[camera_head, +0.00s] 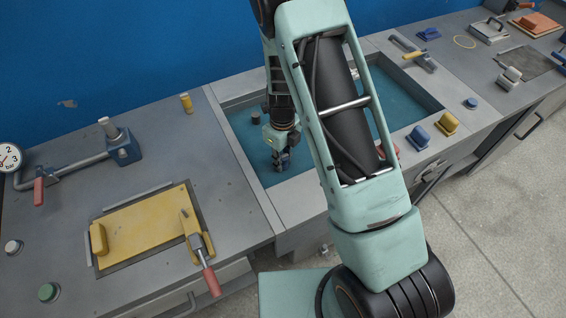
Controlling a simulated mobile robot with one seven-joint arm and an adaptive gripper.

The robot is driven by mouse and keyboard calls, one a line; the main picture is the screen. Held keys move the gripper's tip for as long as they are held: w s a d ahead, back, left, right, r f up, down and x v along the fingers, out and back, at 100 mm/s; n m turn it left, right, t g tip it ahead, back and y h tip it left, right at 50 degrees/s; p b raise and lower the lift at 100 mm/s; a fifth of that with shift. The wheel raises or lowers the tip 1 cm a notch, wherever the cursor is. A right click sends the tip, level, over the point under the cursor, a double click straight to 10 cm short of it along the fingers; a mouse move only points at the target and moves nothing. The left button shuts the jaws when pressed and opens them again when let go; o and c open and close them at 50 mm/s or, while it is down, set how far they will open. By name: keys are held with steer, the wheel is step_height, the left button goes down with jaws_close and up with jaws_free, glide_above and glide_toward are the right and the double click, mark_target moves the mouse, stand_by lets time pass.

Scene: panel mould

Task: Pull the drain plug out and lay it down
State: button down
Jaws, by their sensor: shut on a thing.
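My gripper (281,162) points down into the left part of the blue-green basin (262,181), low near its front wall. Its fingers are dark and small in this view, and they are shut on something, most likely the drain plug. The plug itself is hidden by the fingers, and I cannot tell whether it is seated or lifted. A short dark round piece (256,113) stands in the basin, up and to the left of my gripper and apart from it. My arm covers the middle of the basin.
A yellow panel (145,228) with a red-handled clamp (210,278) lies on the left worktop. A blue valve block (123,147) stands behind it. The worktop strip left of the basin is mostly clear.

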mark_target(283, 156)
steer(key=shift+r, duration=0.1)
steer(key=shift+r+p, duration=1.75)
steer(key=shift+r, duration=0.5)
steer(key=shift+r+p, duration=1.6)
steer(key=shift+r, duration=0.4)
